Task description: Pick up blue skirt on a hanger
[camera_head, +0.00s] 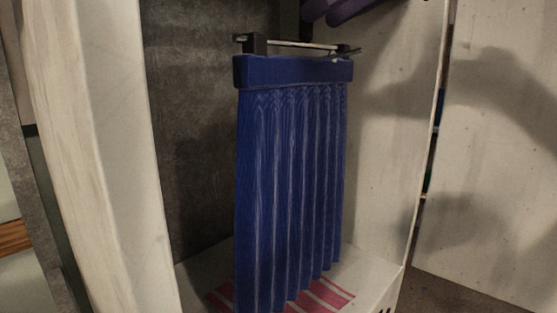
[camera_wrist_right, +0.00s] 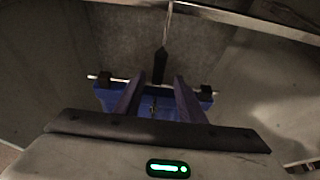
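The blue pleated skirt (camera_head: 290,185) hangs upright in the open cabinet from a hanger (camera_head: 300,44) with a thin pale bar and dark clips at both ends. Its waistband also shows in the right wrist view (camera_wrist_right: 108,98), below the hanger bar (camera_wrist_right: 100,77). My right gripper (camera_head: 335,12) is at the top edge of the head view, above the hanger, partly cut off. In the right wrist view its two fingers (camera_wrist_right: 158,78) are apart, with the hanger's dark middle piece (camera_wrist_right: 161,62) seen between them. I cannot tell whether they touch it. My left gripper is not in view.
The cabinet's pale left wall (camera_head: 100,150) and right wall (camera_head: 395,140) stand close on both sides of the skirt. A red-and-white striped cloth (camera_head: 330,292) lies on the cabinet floor under the hem. An open door panel (camera_head: 500,170) stands at right.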

